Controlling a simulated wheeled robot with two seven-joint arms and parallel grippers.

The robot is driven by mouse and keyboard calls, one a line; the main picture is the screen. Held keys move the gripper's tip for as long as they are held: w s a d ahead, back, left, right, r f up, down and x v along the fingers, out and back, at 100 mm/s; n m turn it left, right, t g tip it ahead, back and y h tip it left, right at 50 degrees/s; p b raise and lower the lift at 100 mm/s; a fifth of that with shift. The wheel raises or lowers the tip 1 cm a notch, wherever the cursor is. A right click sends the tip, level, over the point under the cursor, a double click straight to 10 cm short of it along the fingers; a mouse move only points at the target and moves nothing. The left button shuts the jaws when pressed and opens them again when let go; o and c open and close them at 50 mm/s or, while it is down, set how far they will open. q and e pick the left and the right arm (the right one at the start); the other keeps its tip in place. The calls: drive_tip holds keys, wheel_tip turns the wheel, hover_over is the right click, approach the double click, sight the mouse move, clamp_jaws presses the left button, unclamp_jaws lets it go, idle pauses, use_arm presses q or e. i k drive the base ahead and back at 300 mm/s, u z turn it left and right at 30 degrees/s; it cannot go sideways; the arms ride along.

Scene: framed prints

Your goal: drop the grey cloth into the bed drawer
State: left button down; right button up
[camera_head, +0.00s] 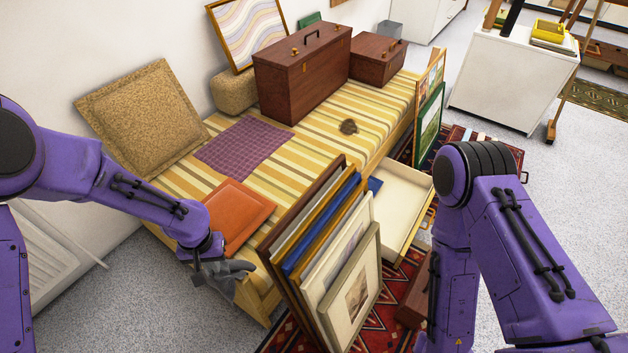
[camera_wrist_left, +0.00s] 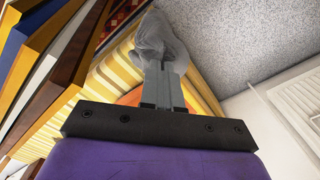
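My left gripper (camera_head: 199,277) is at the near left corner of the striped daybed, beside the stack of framed prints. It is shut on the grey cloth (camera_head: 230,270), which bunches out from the fingertips toward the bed edge. In the left wrist view the fingers (camera_wrist_left: 163,85) are together and the cloth (camera_wrist_left: 160,40) hangs beyond them. The bed drawer (camera_head: 405,195) is pulled out under the daybed, past the prints. Its pale inside shows in part, and the frames hide its left part. My right arm is at the right; its gripper is out of view.
Several framed prints (camera_head: 352,290) lean upright between my left gripper and the drawer. More frames (camera_head: 428,122) stand at the drawer's far side. An orange folder-like item (camera_head: 235,212), a purple cloth (camera_head: 243,148) and brown cases (camera_head: 303,72) lie on the bed (camera_head: 300,160).

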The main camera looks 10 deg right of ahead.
sight(406, 191)
drive_tip(key=k, duration=0.85)
drive_tip(key=z, duration=2.05)
drive_tip(key=i, duration=4.1)
drive_tip(key=u, duration=2.75)
